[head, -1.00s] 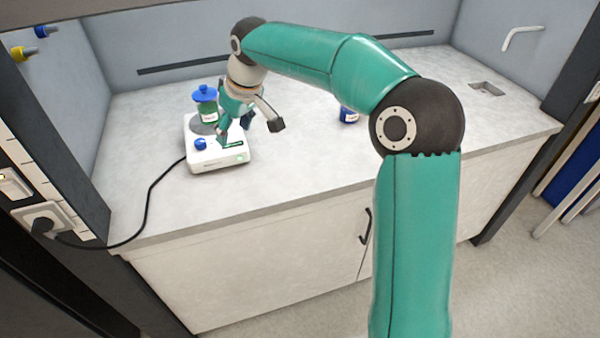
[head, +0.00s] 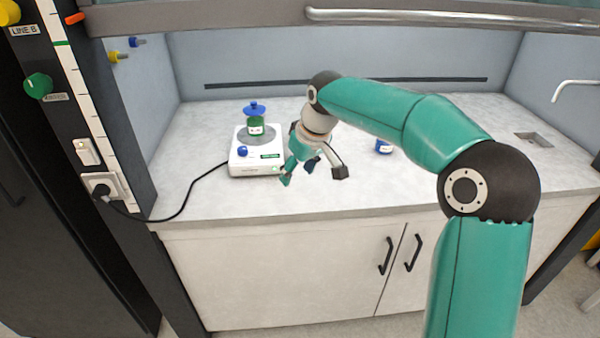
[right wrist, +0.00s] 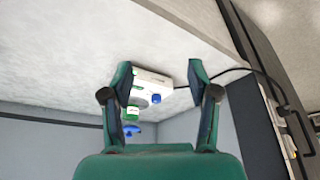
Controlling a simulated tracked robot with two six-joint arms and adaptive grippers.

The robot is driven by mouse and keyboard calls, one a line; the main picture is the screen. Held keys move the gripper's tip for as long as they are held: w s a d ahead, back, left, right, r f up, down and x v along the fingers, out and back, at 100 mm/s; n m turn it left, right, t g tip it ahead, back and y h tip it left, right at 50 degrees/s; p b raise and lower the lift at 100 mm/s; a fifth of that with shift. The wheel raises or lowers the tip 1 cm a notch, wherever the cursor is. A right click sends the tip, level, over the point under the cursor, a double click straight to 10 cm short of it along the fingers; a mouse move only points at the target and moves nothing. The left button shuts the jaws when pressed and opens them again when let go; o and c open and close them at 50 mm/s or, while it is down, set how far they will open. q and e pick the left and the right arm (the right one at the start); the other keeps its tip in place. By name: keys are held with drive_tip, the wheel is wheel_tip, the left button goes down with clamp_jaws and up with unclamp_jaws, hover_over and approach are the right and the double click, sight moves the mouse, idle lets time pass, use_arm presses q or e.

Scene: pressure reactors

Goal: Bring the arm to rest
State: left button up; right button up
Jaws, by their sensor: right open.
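My right arm reaches in from the right over the grey bench in the head view. Its gripper (head: 312,174) is open and empty, a little to the right of the white stirrer (head: 247,168) and apart from it. In the right wrist view the open fingers of the right gripper (right wrist: 160,76) frame the white stirrer (right wrist: 156,80) beyond them. A green jar with a blue lid (head: 255,124) stands on the stirrer's round plate; it also shows in the right wrist view (right wrist: 132,114). My left gripper is in neither view.
A small blue container (head: 384,146) stands on the bench behind my right forearm, partly hidden. A black cable (head: 187,196) runs from the stirrer to a wall socket (head: 102,187). A sink (head: 533,139) lies at the right.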

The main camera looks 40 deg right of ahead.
idle(0.3)
drive_tip(key=s+a+f+g+y, duration=0.15)
drive_tip(key=a+f, duration=0.25)
drive_tip(key=f, duration=0.4)
drive_tip(key=s+a+f+n+g, duration=0.1)
drive_tip(key=s+a+f+g, duration=0.2)
drive_tip(key=f, duration=0.5)
drive_tip(key=s+a+f+g, duration=0.15)
drive_tip(key=a+f, duration=0.25)
drive_tip(key=f, duration=0.4)
drive_tip(key=s+a+f+m+t+y, duration=0.1)
drive_tip(key=s+a+f+m, duration=0.1)
drive_tip(key=s+a+f, duration=0.4)
drive_tip(key=s+a+f+m+t+y, duration=0.1)
drive_tip(key=s+a+f, duration=0.6)
drive_tip(key=s+f, duration=0.2)
drive_tip(key=shift+s+m+t+p, duration=0.3)
drive_tip(key=shift+s+m+p, duration=0.1)
drive_tip(key=shift+s, duration=0.8)
drive_tip(key=shift+f, duration=0.1)
